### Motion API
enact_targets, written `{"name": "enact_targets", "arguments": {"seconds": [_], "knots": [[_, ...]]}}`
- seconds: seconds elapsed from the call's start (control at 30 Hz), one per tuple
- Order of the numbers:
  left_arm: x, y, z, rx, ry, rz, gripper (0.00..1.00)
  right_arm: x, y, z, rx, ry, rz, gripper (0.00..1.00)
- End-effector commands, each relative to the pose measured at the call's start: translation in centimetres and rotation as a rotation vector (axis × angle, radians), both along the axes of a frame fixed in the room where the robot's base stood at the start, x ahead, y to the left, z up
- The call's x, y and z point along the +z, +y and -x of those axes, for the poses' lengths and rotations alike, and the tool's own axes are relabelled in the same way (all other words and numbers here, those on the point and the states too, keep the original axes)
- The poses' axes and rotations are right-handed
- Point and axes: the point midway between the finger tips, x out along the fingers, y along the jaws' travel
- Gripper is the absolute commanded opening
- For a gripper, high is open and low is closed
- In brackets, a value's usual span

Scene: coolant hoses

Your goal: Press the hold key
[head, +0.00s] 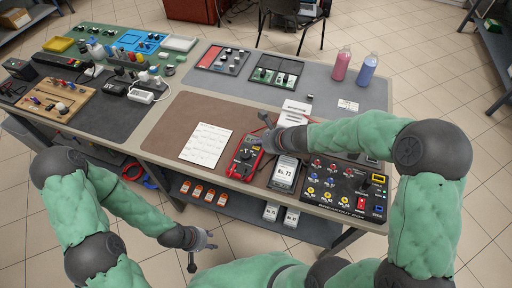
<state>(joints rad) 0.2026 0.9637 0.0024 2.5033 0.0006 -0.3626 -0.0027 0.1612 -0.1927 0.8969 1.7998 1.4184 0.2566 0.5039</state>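A red multimeter (244,158) with a dark face lies on the brown mat near the front edge of the bench. Its hold key is too small to make out. My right gripper (264,127) reaches in from the right and is over the meter's upper right end. Whether it touches the meter, and how its fingers stand, I cannot tell. My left gripper (202,252) hangs in front of the bench, below its front edge, with its fingers apart and nothing between them.
Pink (341,64) and blue (367,70) bottles stand at the back. Tools fill the left bench.

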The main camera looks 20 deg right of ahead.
Motion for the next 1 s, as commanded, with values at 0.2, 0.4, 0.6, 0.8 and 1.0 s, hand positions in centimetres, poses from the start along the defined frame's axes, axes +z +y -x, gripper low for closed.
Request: {"name": "enact_targets", "arguments": {"seconds": [0.2,0.4,0.6,0.8,1.0], "knots": [[0.0,0.0,0.0,0.000,0.000,0.000,0.40,0.0,0.0,0.0,0.000,0.000,0.000,0.00],[-0.3,0.0,0.0,0.000,0.000,0.000,0.40,-0.3,0.0,0.0,0.000,0.000,0.000,0.00],[-1.0,0.0,0.0,0.000,0.000,0.000,0.40,-0.9,0.0,0.0,0.000,0.000,0.000,0.00],[-0.9,0.0,0.0,0.000,0.000,0.000,0.40,-0.8,0.0,0.0,0.000,0.000,0.000,0.00],[-1.0,0.0,0.0,0.000,0.000,0.000,0.40,-0.8,0.0,0.0,0.000,0.000,0.000,0.00]]}}
